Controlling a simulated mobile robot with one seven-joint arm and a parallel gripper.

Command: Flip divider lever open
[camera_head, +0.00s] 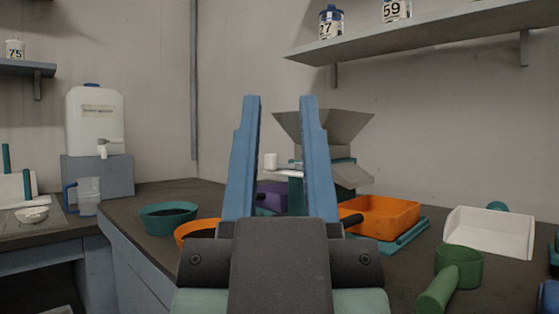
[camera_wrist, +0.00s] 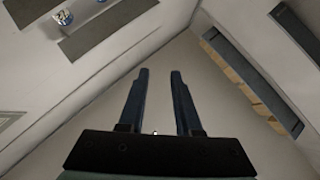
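The divider (camera_head: 330,130) stands at the back of the counter, with a grey metal hopper on top and a teal body below. A lever with a white knob (camera_head: 271,161) sticks out to its left on a pale bar. My gripper (camera_head: 280,98) is raised in front of it, fingers pointing up, open and empty. The knob shows in the gap between the blue fingers, but my gripper looks nearer the camera and apart from it. The right finger hides part of the divider. In the wrist view my gripper (camera_wrist: 160,70) is also open, with only wall and shelves behind it.
An orange tray (camera_head: 392,216) and a purple bin (camera_head: 270,197) sit by the divider. Teal (camera_head: 167,217) and orange bowls lie left, a green scoop (camera_head: 452,275) and white tray (camera_head: 490,230) right. A wall shelf (camera_head: 430,32) hangs above right.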

